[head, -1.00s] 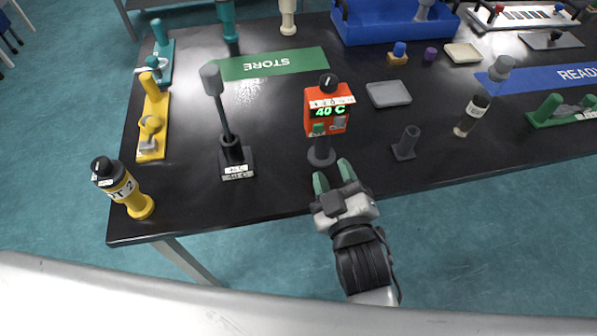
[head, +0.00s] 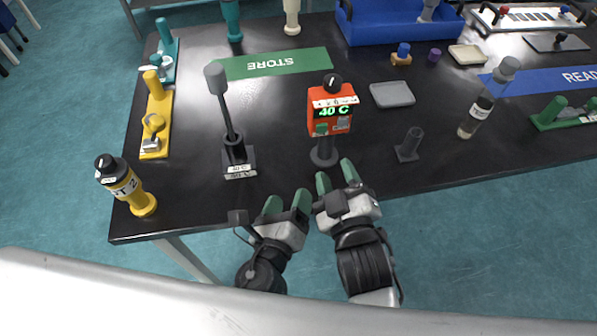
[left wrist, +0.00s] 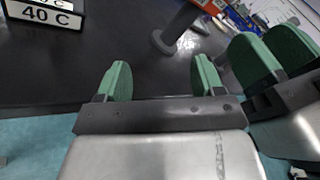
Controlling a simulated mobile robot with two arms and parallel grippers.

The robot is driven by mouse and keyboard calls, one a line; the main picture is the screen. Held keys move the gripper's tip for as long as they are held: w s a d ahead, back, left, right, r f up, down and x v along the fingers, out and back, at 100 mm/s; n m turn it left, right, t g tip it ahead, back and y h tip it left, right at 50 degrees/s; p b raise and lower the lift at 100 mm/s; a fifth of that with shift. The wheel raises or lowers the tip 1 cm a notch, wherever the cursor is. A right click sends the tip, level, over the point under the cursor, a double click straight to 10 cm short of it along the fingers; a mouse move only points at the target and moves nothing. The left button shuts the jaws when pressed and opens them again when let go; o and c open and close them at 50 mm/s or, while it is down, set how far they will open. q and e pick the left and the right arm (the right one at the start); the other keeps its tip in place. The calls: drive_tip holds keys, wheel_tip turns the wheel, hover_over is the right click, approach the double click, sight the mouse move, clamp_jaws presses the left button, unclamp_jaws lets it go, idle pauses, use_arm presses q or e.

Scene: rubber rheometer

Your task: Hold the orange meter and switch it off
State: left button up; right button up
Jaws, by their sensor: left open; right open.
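The orange meter (head: 331,114) stands upright on a dark round-based post (head: 324,152) near the table's front edge. Its green display reads 40 C, with a black knob on top and a green and a grey button below the display. My left gripper (head: 287,203) is open and empty at the table's front edge, left of and in front of the post. In the left wrist view its green fingertips (left wrist: 158,80) are apart with nothing between them; the post base (left wrist: 165,42) shows beyond. My right gripper (head: 336,180) is open and empty, just in front of the post.
A black stand with a grey-topped rod (head: 228,120) is left of the meter, its label also in the left wrist view (left wrist: 45,12). A yellow PT 2 device (head: 127,187) stands at the left corner. A small grey holder (head: 409,144) is right. My grippers are close together.

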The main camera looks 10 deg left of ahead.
sight(322, 146)
use_arm(q)
drive_tip(key=w+m+h, duration=0.1)
drive_tip(key=w+m, duration=0.1)
drive_tip(key=m, duration=0.1)
drive_tip(key=w+m+h, duration=0.1)
drive_tip(key=m+h, duration=0.1)
drive_tip(key=m, duration=0.1)
drive_tip(key=w+d+m+h, duration=0.1)
drive_tip(key=w+m+h, duration=0.1)
drive_tip(key=m, duration=0.1)
drive_tip(key=shift+w+d+m+g, duration=0.1)
drive_tip(key=shift+w+m+g, duration=0.2)
drive_tip(key=shift+w+m, duration=0.1)
drive_tip(key=shift+w+r+m+h, duration=0.1)
drive_tip(key=shift+w+m+h, duration=0.45)
drive_tip(key=shift+m, duration=0.35)
drive_tip(key=x, duration=1)
drive_tip(key=shift+w+d, duration=0.2)
drive_tip(key=shift+w, duration=0.1)
drive_tip(key=shift+c, duration=0.3)
drive_tip(key=c, duration=1)
drive_tip(key=shift+c, duration=0.3)
use_arm(e)
clamp_jaws()
